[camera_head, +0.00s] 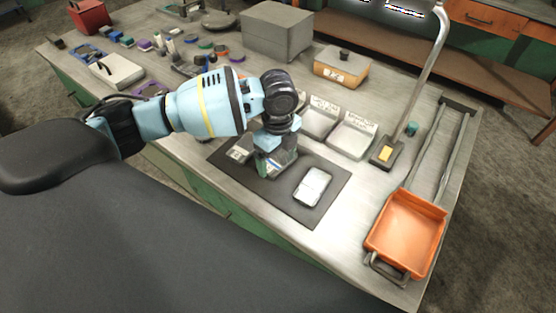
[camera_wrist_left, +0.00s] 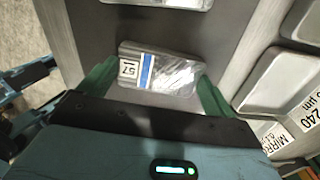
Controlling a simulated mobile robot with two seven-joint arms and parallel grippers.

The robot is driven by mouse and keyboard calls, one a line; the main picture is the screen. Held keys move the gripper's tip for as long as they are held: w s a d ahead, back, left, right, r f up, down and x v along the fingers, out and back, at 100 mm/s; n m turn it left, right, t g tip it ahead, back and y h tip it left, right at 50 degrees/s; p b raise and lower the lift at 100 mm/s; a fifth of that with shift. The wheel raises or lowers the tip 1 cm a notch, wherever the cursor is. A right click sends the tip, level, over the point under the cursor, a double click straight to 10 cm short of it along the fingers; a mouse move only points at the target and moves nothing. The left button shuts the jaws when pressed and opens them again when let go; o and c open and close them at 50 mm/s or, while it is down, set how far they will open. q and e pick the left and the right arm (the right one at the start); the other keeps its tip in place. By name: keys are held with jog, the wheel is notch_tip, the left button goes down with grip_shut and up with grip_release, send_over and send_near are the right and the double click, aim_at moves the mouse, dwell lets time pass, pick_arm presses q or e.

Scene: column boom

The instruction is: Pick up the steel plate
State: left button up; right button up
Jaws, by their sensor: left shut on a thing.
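A shiny grey metal plate (camera_wrist_left: 170,74) with a white label reading 57 and a blue stripe lies between the green fingers of my left gripper (camera_wrist_left: 158,74) in the left wrist view. The gripper is shut on the plate. In the head view my left gripper (camera_head: 267,166) points down over the dark mat (camera_head: 285,206) and hides much of the plate. I cannot tell whether the plate is clear of the mat. A second pale, shiny plate (camera_head: 312,187) lies on the mat to the right. My right gripper is not in view.
Labelled grey trays (camera_head: 352,139) stand behind the mat. A dark block with a yellow patch (camera_head: 386,153) and an orange pan (camera_head: 407,232) are to the right. A grey box (camera_head: 277,32) and an orange-sided box (camera_head: 342,67) stand farther back. Small items crowd the left.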

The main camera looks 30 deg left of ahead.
aim_at(275, 159)
pick_arm(q)
jog(key=shift+r, duration=0.15)
jog(key=shift+w+r, duration=0.1)
jog(key=shift+r, duration=0.35)
jog(key=r, duration=0.2)
jog(key=shift+s+a+r, duration=0.25)
jog(key=shift+a+r, duration=0.05)
jog(key=s+a, duration=0.3)
jog(key=s+a+r, duration=0.1)
jog(key=s+a, duration=0.2)
jog(key=a, duration=0.1)
jog(key=s+a, duration=0.4)
jog(key=shift+s+a+r, duration=0.1)
jog(key=shift+a+r, duration=0.05)
jog(key=shift+d+r+n, duration=0.1)
jog(key=shift+d+n, duration=0.5)
jog(key=shift+n, duration=0.2)
jog(key=d+r+n, duration=0.3)
jog(key=d+n, duration=0.9)
jog(key=n, duration=0.7)
jog(key=shift+d+r, duration=0.3)
